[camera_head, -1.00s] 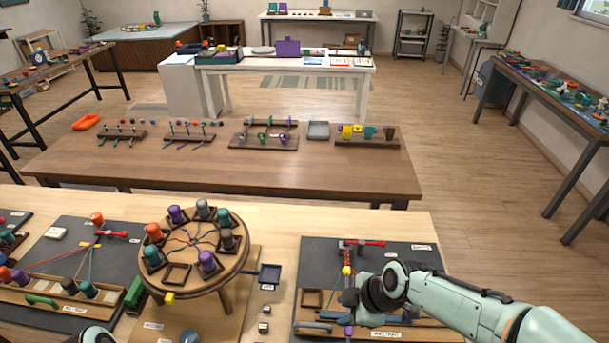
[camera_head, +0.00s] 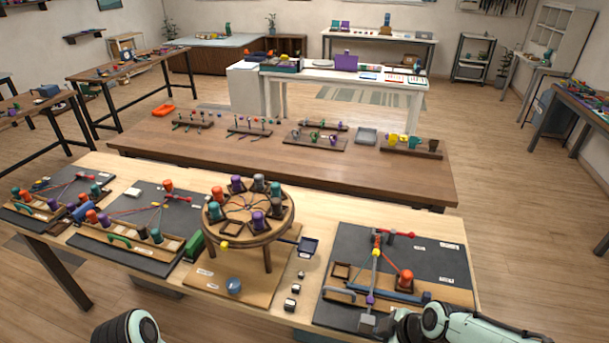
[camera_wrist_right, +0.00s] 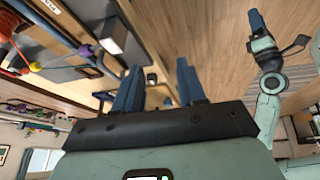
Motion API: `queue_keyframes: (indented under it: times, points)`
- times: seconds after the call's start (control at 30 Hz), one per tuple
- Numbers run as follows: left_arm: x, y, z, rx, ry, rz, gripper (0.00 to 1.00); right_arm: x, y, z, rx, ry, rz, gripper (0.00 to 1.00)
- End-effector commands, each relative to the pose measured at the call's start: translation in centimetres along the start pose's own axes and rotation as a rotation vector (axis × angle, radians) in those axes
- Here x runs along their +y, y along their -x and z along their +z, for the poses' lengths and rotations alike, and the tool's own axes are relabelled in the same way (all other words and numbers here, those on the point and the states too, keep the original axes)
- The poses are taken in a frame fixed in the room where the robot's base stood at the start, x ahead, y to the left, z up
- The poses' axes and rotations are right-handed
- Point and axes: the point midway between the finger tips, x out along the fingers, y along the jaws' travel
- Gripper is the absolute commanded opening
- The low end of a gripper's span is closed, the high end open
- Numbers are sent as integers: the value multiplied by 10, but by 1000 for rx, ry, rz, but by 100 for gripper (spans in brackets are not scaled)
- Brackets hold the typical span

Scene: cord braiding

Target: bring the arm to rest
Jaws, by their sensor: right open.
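My right arm (camera_head: 440,320) comes in at the bottom right of the head view, by the near right edge of the work table (camera_head: 200,285). In the right wrist view my right gripper (camera_wrist_right: 158,68) has its two blue fingers apart with nothing between them. A rounded part of my left arm (camera_head: 127,328) shows at the bottom of the head view. In the right wrist view my left gripper (camera_wrist_right: 257,22) shows at the upper right; its jaw opening is unclear. The right dark board (camera_head: 440,235) carries cords, a red clamp and an orange spool (camera_head: 405,277).
A round wooden braiding stand (camera_head: 248,233) with several coloured spools stands mid-table. A small dark tray (camera_head: 308,246) and small blocks (camera_head: 291,304) lie between it and the right board. More dark boards lie at the left. Open floor lies in front of the table.

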Motion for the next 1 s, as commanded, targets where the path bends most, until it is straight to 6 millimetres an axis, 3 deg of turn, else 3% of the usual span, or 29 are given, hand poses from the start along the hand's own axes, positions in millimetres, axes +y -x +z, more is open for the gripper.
queue_keyframes:
  times: [0.27, 0.4, 0.53, 0.63, 0.77, 1.0]
  points:
    - [1, 0, -2, 2, -1, 1, 43, -29, -105, 43, -28, -500, -94, 40]
    - [0, 0, -1, 1, -1, 0, 43, -71, -167, 76, -96, -840, -135, 40]
    - [0, 0, -1, 1, 0, 0, 43, -122, -212, 108, -184, -1142, -148, 40]
    - [0, 0, -1, 1, 0, 0, 43, -156, -233, 128, -246, -1320, -140, 40]
    - [0, 0, -1, 1, -1, 0, 43, -186, -246, 145, -301, -1465, -122, 40]
    - [0, 0, -1, 1, 0, 0, 43, -198, -250, 152, -321, -1534, -106, 40]
